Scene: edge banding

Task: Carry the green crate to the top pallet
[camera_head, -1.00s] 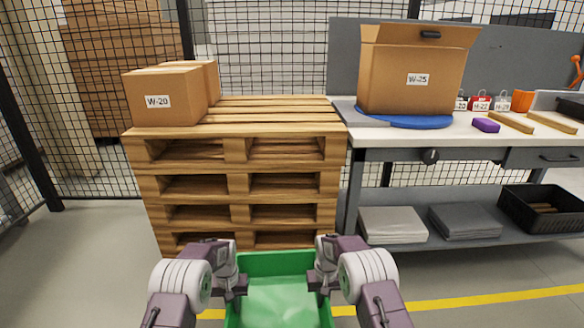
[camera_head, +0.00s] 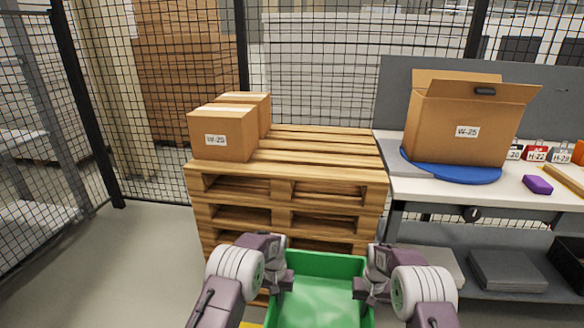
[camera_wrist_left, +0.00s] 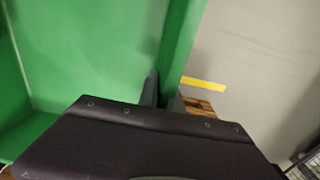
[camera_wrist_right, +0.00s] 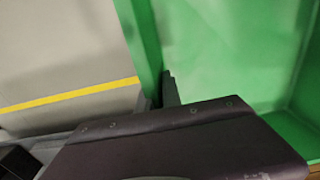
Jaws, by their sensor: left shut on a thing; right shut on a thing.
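The green crate (camera_head: 322,300) is low in front of me in the head view, empty as far as I can see, its near end cut off by the frame. My left gripper (camera_head: 284,278) is shut on its left wall; the wall also shows between the fingers in the left wrist view (camera_wrist_left: 178,45). My right gripper (camera_head: 366,288) is shut on its right wall, seen too in the right wrist view (camera_wrist_right: 142,40). The stack of wooden pallets (camera_head: 290,190) stands just beyond the crate. Its top pallet (camera_head: 325,150) is higher than the crate.
Two cardboard boxes, the front one (camera_head: 222,133) labelled, sit on the left of the top pallet; its right part is bare. A workbench (camera_head: 430,188) stands close on the right with an open carton (camera_head: 465,120) on a blue disc (camera_head: 450,174). Mesh fencing runs behind.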

